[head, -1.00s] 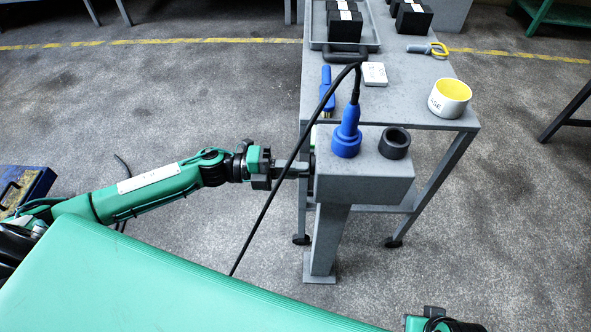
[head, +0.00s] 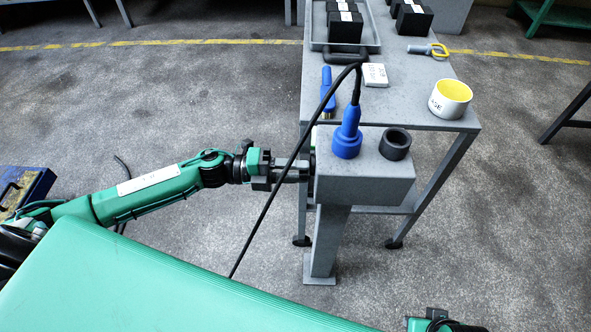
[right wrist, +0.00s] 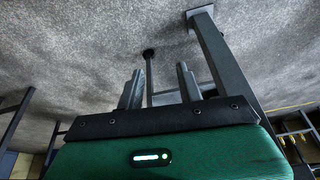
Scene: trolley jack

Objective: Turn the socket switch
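The grey socket box (head: 362,185) stands on a post in front of the trolley table.
The table (head: 430,105) holds a blue-handled tool (head: 327,92), a white block (head: 375,75), a white cup with yellow inside (head: 450,98) and a tray (head: 372,30) with black blocks. The black cable (head: 268,205) hangs across my left gripper in the picture.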

